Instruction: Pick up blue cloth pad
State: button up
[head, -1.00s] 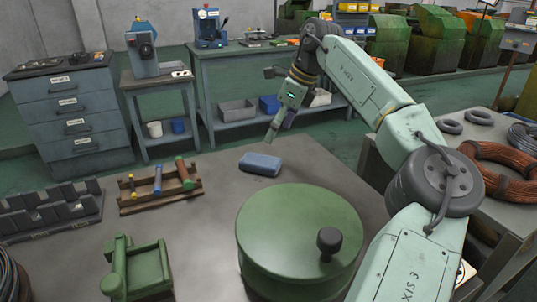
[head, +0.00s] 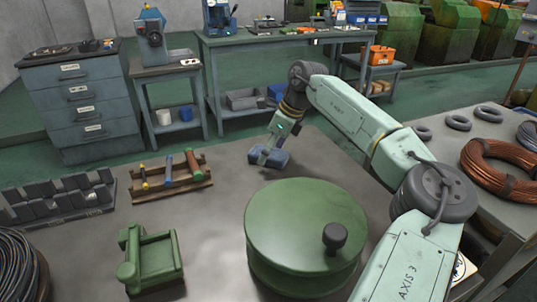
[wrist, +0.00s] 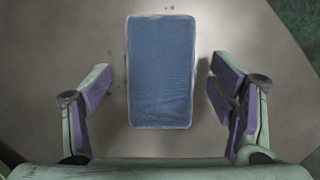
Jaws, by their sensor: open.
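The blue cloth pad (head: 282,158) lies on the grey table (head: 215,222), partly hidden behind my gripper in the head view. In the wrist view the pad (wrist: 160,72) is an upright blue rectangle with a pale edge, between the lines of my two fingers. My gripper (head: 262,160) is low over the pad in the head view. Its purple-lined fingers stand wide apart in the wrist view (wrist: 160,92), one to each side of the pad, with a gap on both sides. Nothing is held. I cannot tell the exact height above the table.
A large green lidded drum (head: 290,225) stands in front of the pad. A wooden rack (head: 180,180) with coloured-handled tools lies to the left, with a green fixture (head: 150,262) nearer. Copper wire coils (head: 500,165) lie on the right table. Bare tabletop surrounds the pad's left side.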

jog(key=c, duration=1.4)
jog(key=shift+o, duration=0.2)
jog(key=shift+r, duration=0.1)
notch_tip(320, 180, up, 10)
jog(key=b, duration=0.1)
jog(key=o, duration=0.7)
jog(key=shift+c, duration=0.2)
jog(key=c, duration=0.4)
